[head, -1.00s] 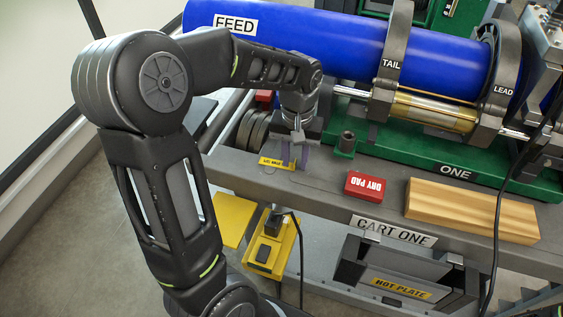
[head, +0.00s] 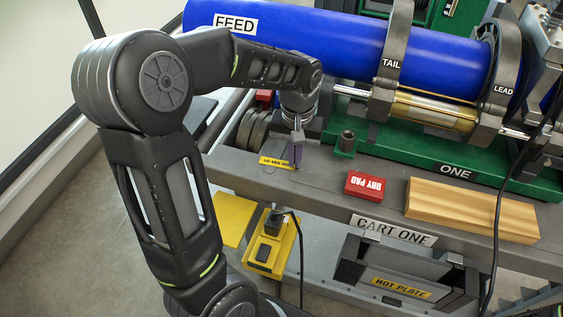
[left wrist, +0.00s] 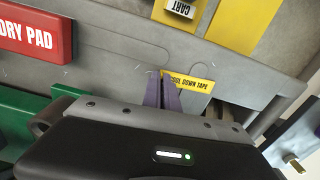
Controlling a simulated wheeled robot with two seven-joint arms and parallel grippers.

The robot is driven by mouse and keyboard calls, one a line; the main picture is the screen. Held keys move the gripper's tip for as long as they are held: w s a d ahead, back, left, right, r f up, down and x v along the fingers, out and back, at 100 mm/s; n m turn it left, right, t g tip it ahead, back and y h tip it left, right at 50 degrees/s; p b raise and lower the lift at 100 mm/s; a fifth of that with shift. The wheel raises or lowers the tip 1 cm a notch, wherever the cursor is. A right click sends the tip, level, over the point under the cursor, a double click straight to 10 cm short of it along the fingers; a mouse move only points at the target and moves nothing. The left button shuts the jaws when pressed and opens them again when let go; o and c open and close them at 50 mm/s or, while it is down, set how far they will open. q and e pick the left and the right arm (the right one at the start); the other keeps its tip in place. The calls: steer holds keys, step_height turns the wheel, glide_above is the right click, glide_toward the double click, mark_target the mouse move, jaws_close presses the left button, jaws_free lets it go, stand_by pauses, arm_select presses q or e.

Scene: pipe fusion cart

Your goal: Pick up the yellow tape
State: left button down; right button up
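My left gripper (head: 297,155) points down at the cart's front ledge, with its purple fingers close together. In the left wrist view the fingers (left wrist: 162,90) are nearly touching and stand just beside the yellow COOL DOWN TAPE label (left wrist: 190,82). The label (head: 276,163) lies flat on the ledge in the head view. The yellow tape is almost wholly hidden by the fingers; only a thin yellowish sliver (head: 294,167) shows at their tips, still low at the ledge. My right gripper is not in view.
A red DRY PAD (head: 366,186) and a wooden block (head: 470,210) lie to the right on the ledge. A small green holder (head: 345,146) stands close by. The blue pipe (head: 330,38) and its clamps are behind. Yellow items (head: 270,245) sit on the lower shelf.

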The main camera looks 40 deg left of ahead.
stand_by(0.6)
arm_select(q)
step_height(320, 180, up, 10)
stand_by(0.4)
stand_by(0.5)
